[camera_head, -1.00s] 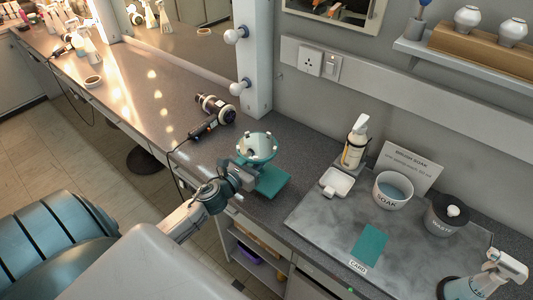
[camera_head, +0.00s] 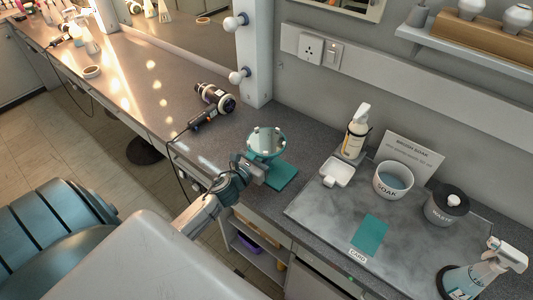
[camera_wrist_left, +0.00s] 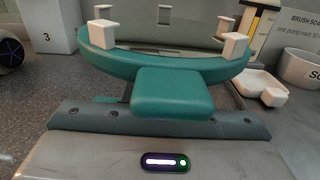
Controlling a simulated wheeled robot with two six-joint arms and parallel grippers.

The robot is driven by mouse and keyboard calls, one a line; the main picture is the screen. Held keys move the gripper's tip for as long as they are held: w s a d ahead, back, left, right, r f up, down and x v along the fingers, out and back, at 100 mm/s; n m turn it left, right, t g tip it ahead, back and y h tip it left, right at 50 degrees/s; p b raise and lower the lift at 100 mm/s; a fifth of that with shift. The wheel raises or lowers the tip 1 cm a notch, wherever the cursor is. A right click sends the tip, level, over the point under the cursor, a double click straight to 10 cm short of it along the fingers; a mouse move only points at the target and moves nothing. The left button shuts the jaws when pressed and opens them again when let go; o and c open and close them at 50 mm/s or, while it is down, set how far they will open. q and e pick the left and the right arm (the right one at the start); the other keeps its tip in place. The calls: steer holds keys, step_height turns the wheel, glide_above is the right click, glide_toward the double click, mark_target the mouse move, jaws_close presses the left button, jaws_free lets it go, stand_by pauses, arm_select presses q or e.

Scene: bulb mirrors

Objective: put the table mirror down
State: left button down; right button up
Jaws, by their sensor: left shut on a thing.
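The table mirror (camera_head: 266,142) is round, with a teal rim and white knobs. It is over or beside the teal mat (camera_head: 284,178) on the counter; I cannot tell whether it touches it. My left gripper (camera_head: 253,168) is shut on the mirror at its near side, close to the mat's left edge. In the left wrist view, the mirror's teal rim (camera_wrist_left: 165,68) spans the upper middle, with a teal block (camera_wrist_left: 172,93) below it, close to the gripper. The mirror's underside is hidden. My right gripper is not in view.
A hair dryer (camera_head: 217,98) lies behind the mirror with its cord over the counter edge. To the right stand a white dish (camera_head: 337,171), a pump bottle (camera_head: 356,131), a soak bowl (camera_head: 393,181), a waste pot (camera_head: 446,206) and a spray bottle (camera_head: 484,271). A teal card (camera_head: 369,235) lies flat.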

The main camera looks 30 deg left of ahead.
arm_select(q)
steer(key=c, duration=1.5)
jaws_free()
steer(key=shift+f, duration=0.1)
steer(key=o, duration=0.4)
steer(key=shift+c, duration=0.2)
